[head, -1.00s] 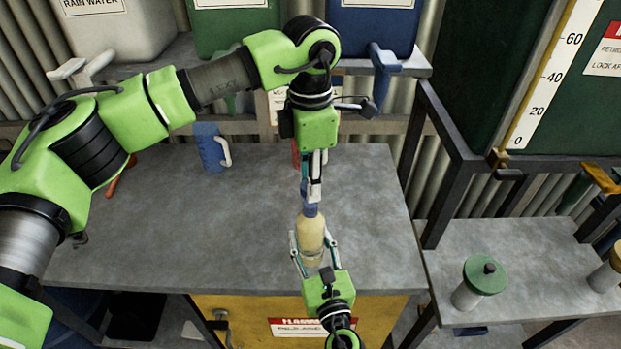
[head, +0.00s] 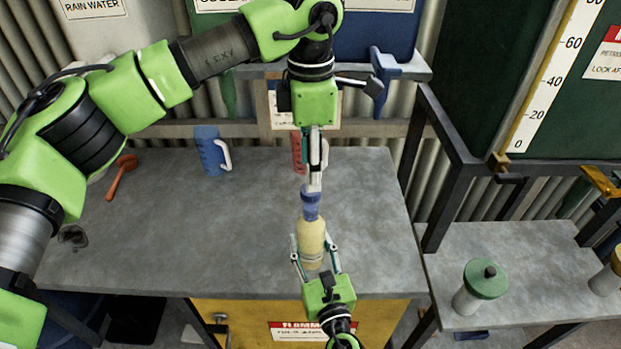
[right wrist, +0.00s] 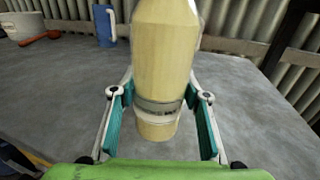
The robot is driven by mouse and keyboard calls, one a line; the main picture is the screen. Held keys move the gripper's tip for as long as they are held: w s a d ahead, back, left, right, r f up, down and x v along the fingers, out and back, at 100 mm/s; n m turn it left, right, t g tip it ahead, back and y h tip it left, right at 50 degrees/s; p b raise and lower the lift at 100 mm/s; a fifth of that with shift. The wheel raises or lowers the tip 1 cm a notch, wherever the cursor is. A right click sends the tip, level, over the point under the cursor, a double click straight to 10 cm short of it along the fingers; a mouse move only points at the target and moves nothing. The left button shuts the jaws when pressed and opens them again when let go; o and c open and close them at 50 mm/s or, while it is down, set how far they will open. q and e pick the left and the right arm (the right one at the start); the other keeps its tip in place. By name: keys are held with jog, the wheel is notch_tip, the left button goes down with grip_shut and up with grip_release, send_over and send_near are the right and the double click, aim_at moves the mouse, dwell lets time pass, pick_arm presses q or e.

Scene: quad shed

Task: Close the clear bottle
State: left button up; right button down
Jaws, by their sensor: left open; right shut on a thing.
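The clear bottle (head: 311,246) holds pale yellow contents and stands upright near the bench's front edge. Its body also shows in the right wrist view (right wrist: 163,60), with the top cut off. A blue cap (head: 310,203) is at the top of the bottle; I cannot tell how tightly it sits. My right gripper (head: 315,262) is shut on the lower part of the bottle, one finger on each side. My left gripper (head: 315,186) is open, pointing down just above the blue cap. Its fingertips look close to the cap, and any contact is unclear.
The grey bench (head: 180,240) is mostly clear. A blue jug (head: 210,152), a red container (head: 298,153) partly behind my left gripper, and an orange ladle (head: 122,176) stand or lie farther back. A side bench at right holds a green-lidded jar (head: 484,285).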

jog(key=c, duration=1.1)
grip_release()
pick_arm(q)
notch_tip(320, 180, up, 7)
pick_arm(e)
jog(key=v, duration=1.2)
pick_arm(q)
jog(key=shift+f, duration=0.1)
